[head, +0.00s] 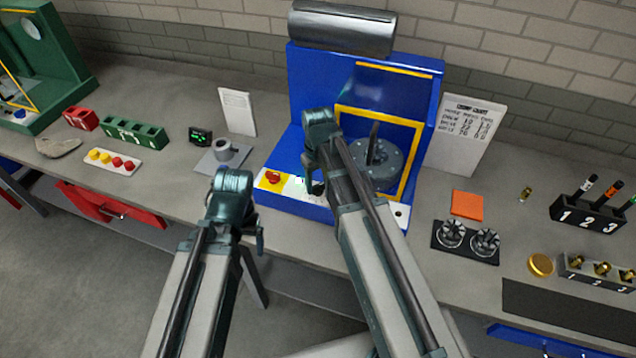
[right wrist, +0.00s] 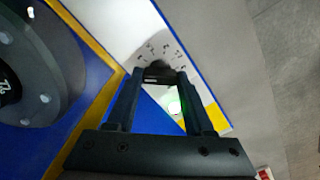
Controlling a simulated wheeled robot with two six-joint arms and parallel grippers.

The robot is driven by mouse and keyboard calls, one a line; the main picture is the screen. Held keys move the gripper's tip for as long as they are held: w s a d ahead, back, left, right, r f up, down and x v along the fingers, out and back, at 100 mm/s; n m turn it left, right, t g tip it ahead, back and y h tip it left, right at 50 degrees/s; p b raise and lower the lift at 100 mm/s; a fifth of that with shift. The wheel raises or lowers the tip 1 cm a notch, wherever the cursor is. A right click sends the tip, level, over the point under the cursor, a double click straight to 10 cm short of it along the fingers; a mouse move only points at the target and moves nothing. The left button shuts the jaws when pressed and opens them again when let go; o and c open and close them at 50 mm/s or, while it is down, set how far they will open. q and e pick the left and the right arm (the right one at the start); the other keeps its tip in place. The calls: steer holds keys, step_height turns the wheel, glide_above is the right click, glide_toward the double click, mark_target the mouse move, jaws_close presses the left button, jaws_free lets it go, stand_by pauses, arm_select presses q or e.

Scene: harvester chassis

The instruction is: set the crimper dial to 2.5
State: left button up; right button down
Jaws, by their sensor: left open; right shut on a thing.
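The blue crimper (head: 300,80) stands at the middle of the bench, with a white panel along its front edge. My right gripper (head: 316,186) reaches down to this panel. In the right wrist view my right gripper (right wrist: 158,78) is shut on the dark crimper dial (right wrist: 160,66). Small marks ring the dial on the white panel (right wrist: 125,22), too small to read. The dial's pointer setting cannot be told. A lit green spot (right wrist: 174,107) shows beside the dial. My left gripper (head: 258,240) is open and empty in front of the bench edge, left of the crimper.
A red button on a yellow plate (head: 272,179) sits left of the dial. A round grey die head (head: 378,165) is inside the yellow frame. A crimp chart (head: 466,132) stands right of the crimper. Black trays and an orange pad (head: 467,204) lie further right.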

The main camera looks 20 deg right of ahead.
steer(key=shift+m, duration=0.3)
steer(key=m, duration=0.6)
steer(key=shift+m, duration=0.3)
steer(key=m, duration=1.2)
steer(key=shift+m, duration=0.3)
steer(key=m, duration=0.6)
steer(key=shift+m, duration=0.4)
steer(key=c, duration=0.6)
jaws_free()
steer(key=shift+o, duration=0.2)
